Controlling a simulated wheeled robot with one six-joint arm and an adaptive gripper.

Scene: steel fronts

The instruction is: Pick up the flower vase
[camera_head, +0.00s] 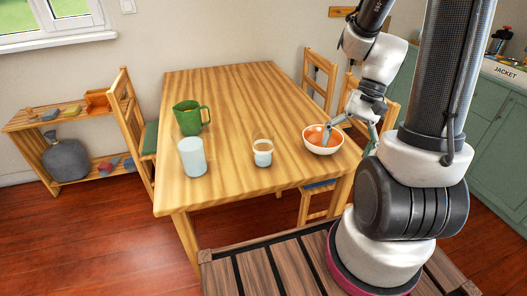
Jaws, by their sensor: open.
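I see no vase with flowers in it. A pale blue, slightly tapered cylinder (193,157) stands upright at the table's left front; I cannot tell if it is the flower vase. My gripper (350,133) is open at the table's right edge, beside a white bowl (322,146) with an orange inside. One finger reaches over or into the bowl, the other is outside its right rim. I cannot tell whether they touch it. The pale cylinder is well to the left of my gripper.
A green jug (188,119) stands behind the cylinder. A glass with white contents (263,153) is between cylinder and bowl. The wooden table (235,95) is clear at the back. Chairs flank it. A low shelf (30,122) holds a dark grey sack-like thing (66,160).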

